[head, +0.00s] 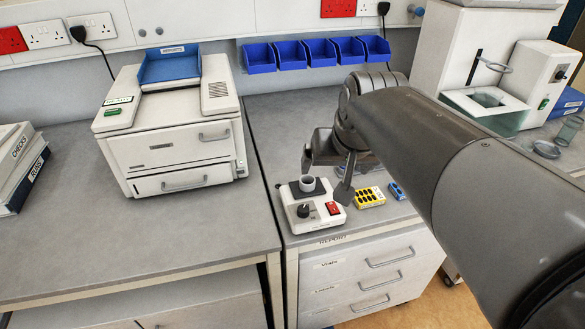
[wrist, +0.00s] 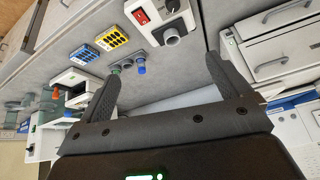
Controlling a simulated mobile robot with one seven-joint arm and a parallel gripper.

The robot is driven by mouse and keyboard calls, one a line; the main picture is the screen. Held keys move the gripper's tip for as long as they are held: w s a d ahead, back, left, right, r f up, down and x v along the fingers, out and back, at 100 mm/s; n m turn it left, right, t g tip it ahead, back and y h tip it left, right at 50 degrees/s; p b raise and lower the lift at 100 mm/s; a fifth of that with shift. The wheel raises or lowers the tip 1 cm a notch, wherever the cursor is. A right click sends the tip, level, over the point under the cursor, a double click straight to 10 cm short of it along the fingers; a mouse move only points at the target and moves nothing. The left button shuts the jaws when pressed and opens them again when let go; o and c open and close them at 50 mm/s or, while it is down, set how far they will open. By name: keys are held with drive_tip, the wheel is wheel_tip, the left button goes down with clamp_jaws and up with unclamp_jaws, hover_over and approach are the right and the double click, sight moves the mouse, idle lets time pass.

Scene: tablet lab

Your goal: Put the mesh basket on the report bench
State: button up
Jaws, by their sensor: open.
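My gripper (head: 327,174) hangs over the report bench (head: 262,118), its jaws apart and nothing held between them; the open fingers also show in the wrist view (wrist: 163,72). The bench carries a "REPORT" label on its front edge. I cannot pick out the mesh basket for certain. A grey, see-through round vessel (head: 546,148) stands at the far right beside the bath unit, but its mesh cannot be made out. A small grey cup (head: 307,183) sits on the white knobbed device (head: 314,208), just left of my gripper; it also shows in the wrist view (wrist: 172,37).
Yellow (head: 369,197) and blue (head: 397,191) blocks lie right of my gripper. A printer (head: 180,130) stands left, blue bins (head: 320,53) hang behind, and the bath unit (head: 490,105) is right. The bench's back left is clear.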

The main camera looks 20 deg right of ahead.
drive_tip(key=s+a+f+n, duration=0.2)
drive_tip(key=s+a+f, duration=0.3)
drive_tip(key=s, duration=0.3)
drive_tip(key=shift+s+a+n+y, duration=0.15)
drive_tip(key=shift+a+n+y, duration=0.15)
drive_tip(key=shift+a, duration=0.05)
drive_tip(key=shift+r, duration=0.1)
idle(0.6)
